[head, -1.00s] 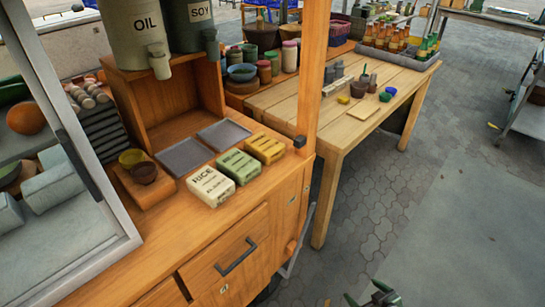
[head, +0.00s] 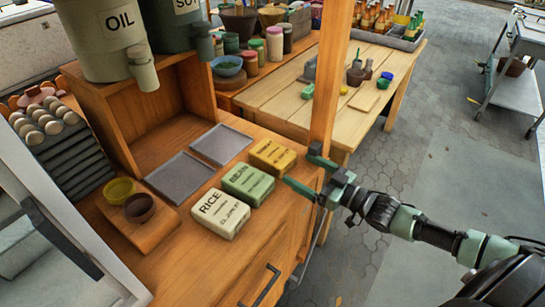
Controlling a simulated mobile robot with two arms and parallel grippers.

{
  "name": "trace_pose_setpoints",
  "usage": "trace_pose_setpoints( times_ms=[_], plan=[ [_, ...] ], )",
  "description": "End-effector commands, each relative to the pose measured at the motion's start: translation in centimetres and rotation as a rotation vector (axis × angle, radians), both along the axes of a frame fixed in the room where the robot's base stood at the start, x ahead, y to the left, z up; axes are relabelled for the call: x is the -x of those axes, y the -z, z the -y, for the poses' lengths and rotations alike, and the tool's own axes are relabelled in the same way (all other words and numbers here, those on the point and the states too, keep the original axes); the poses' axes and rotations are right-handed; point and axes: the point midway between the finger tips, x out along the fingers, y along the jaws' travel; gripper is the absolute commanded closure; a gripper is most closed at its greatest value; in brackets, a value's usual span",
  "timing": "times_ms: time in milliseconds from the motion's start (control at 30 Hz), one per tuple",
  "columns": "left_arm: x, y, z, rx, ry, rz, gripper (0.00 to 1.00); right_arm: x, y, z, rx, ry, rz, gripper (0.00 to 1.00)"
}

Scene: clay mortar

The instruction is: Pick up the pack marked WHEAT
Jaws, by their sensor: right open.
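Three packs lie in a row on the wooden cart top. The white pack (head: 220,214) reads RICE and the green pack (head: 248,185) beside it reads BEAN. The yellow pack (head: 272,156) is farthest back in the row; its print is too small to read as WHEAT. My right gripper (head: 301,168) is open and empty, just right of the yellow pack near the cart's corner post. Its fingers point left toward the yellow and green packs; I cannot tell if they touch anything. My left gripper is out of view.
The wooden corner post (head: 333,75) stands close behind my right gripper. Two grey trays (head: 180,178) lie left of the packs. Small bowls (head: 139,207) sit on a wooden block. A wooden table (head: 290,105) stands behind.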

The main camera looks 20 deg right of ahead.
Motion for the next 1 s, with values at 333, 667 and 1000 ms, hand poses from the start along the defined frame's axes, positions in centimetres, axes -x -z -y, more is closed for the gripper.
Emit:
trace_pose_setpoints(
  times_ms=[333, 667, 1000],
  plan=[
    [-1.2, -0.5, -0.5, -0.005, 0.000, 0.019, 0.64, -3.9, -0.6, -1.9, 0.000, 0.000, 0.001, 0.11],
    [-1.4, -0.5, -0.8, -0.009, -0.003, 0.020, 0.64, -4.1, -0.4, -2.1, 0.000, -0.001, -0.001, 0.19],
    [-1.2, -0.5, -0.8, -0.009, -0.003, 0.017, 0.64, -4.1, -0.5, -2.1, 0.000, -0.001, 0.001, 0.73]
  ],
)
